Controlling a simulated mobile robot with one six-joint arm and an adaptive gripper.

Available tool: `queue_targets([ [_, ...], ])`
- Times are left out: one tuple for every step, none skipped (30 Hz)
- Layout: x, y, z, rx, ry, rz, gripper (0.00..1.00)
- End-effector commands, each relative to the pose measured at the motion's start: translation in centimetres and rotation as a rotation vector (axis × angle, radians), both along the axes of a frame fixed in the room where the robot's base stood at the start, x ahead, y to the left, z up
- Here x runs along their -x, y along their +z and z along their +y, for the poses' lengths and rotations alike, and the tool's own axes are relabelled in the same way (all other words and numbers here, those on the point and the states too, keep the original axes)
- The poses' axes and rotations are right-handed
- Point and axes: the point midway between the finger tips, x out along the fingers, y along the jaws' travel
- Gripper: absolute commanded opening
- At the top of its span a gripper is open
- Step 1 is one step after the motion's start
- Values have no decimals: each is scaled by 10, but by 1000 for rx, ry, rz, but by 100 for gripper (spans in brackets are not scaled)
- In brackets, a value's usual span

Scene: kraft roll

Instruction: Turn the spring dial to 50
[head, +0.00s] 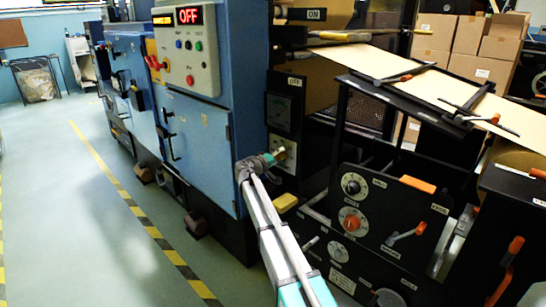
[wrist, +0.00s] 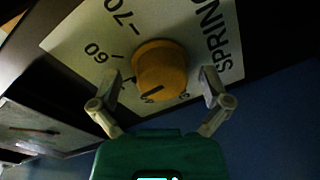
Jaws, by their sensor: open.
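The spring dial is a round orange-yellow knob (wrist: 160,68) on a white plate (wrist: 85,35) in the wrist view. The plate shows 70, 60 and the letters SPRING; the scale below the knob is largely hidden. A dark mark shows on the knob's lower edge, but I cannot tell its exact reading. My gripper (wrist: 160,78) is open, one finger on each side of the knob, with a gap on both sides. In the head view my gripper (head: 272,157) is at the pale dial plate (head: 289,154) on the dark machine panel, and it hides part of the plate.
A black panel (head: 385,215) with knobs and levers is at right. The floor (head: 80,200) at left is clear.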

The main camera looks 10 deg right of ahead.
Motion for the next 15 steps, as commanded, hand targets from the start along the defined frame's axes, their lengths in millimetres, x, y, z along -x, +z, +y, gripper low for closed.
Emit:
queue_targets([
  [0, 0, 0, 0, 1, 0, 97],
  [0, 0, 0, -2, 0, 1, 97],
  [1, 0, 0, -6, -2, 4, 97],
  [2, 0, -1, -10, -4, 6, 97],
  [4, 0, -2, -15, -8, 9, 97],
  [6, -1, -3, -25, -13, 15, 97],
  [8, -2, -4, -35, -17, 21, 97],
  [11, -3, -5, -45, -23, 27, 97],
  [15, -4, -7, -64, -32, 38, 97],
  [19, -5, -8, -78, -40, 48, 97],
  [23, -7, -9, -95, -47, 60, 97],
  [29, -9, -11, -122, -59, 77, 97],
  [35, -11, -12, -145, -69, 92, 97],
  [40, -14, -13, -169, -79, 108, 97],
  [49, -17, -15, -203, -94, 133, 97],
])
